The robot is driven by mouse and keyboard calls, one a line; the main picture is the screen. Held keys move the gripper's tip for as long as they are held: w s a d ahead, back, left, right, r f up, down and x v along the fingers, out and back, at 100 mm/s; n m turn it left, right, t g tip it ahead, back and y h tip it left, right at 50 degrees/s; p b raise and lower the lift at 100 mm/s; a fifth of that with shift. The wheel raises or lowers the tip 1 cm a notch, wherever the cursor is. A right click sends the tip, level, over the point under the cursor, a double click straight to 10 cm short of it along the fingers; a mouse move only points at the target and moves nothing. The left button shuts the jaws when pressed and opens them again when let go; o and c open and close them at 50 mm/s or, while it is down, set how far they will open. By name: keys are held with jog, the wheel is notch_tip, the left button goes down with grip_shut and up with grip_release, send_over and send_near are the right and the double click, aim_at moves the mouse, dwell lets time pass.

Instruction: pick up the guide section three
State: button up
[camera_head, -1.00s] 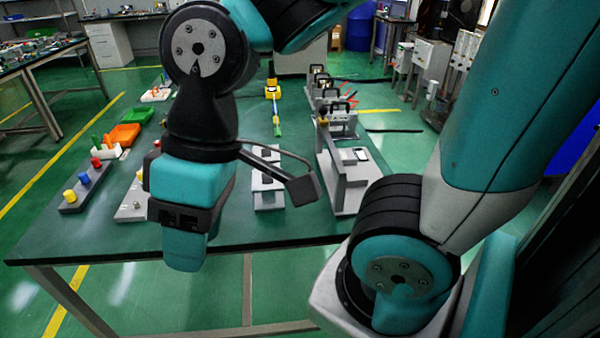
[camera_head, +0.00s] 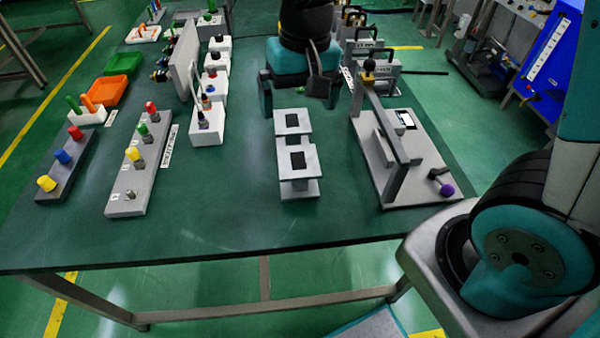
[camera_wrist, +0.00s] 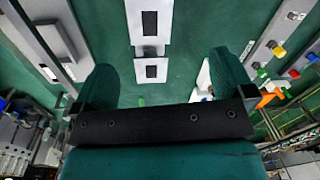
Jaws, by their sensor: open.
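I cannot tell for sure which piece is guide section three. A pale grey stand with two flat plates, each with a black rectangle, stands mid-table; its near plate (camera_head: 310,167) and far plate (camera_head: 280,121) are clear. In the wrist view the same plates (camera_wrist: 138,27) lie ahead of and between my fingers. My gripper (camera_head: 311,106) is open and empty, pointing down beyond the far plate, apart from it. In the wrist view its two teal fingers (camera_wrist: 166,68) are wide apart. What lies directly behind my gripper is hidden in the head view.
A grey rig (camera_head: 425,180) with a purple knob stands right; handled frames (camera_head: 376,60) are behind it. White blocks (camera_head: 207,126) and an upright grey panel (camera_head: 182,62) stand left. Peg racks (camera_head: 130,190) and an orange tray (camera_head: 110,91) are farther left. The front table strip is clear.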

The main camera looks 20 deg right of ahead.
aim_at(298, 160)
jog(key=w+f, duration=0.1)
jog(key=f, duration=0.4)
jog(key=w+d+f+m, duration=0.1)
jog(key=f, duration=0.4)
jog(key=w+f+m+h, duration=0.1)
jog(key=f, duration=0.4)
jog(key=shift+w+d, duration=0.3)
jog(key=shift+w, duration=0.05)
jog(key=shift+s+a+f+p, duration=0.1)
jog(key=shift+f+p, duration=0.1)
jog(key=shift+f, duration=1.35)
jog(key=shift+s+f+p, duration=0.1)
jog(key=shift+f+p, duration=0.1)
jog(key=shift+f, duration=1.35)
jog(key=shift+c, duration=0.2)
jog(key=c, duration=0.7)
jog(key=shift+r, duration=0.1)
jog(key=shift+c, duration=0.6)
jog(key=shift+r, duration=0.1)
